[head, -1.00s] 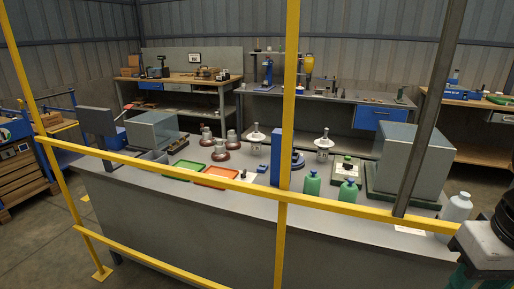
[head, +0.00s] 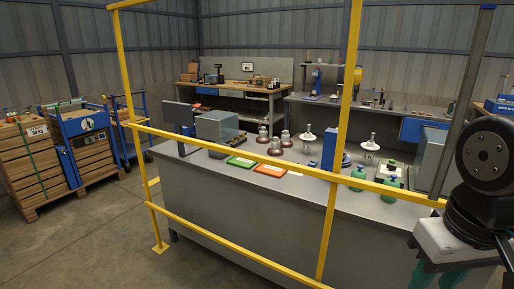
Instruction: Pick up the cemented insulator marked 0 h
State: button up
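Several insulators stand on the long grey workbench (head: 250,203) behind a yellow rail. Three have brown bases and grey caps: one at the back (head: 263,135), one at the right (head: 286,139) and one in front (head: 275,147). Two white insulators with metal pins stand farther right, one mid-bench (head: 307,140) and one nearer the right end (head: 370,147). Any "0 h" marking is too small to read, so I cannot tell which one carries it. My arm shows at the right edge; my gripper is not in view.
A yellow guard rail (head: 240,151) with posts stands between me and the bench.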

aim_at(307, 138)
jog(key=u, duration=1.45)
jog(key=i, duration=1.05)
jog(key=z, duration=1.95)
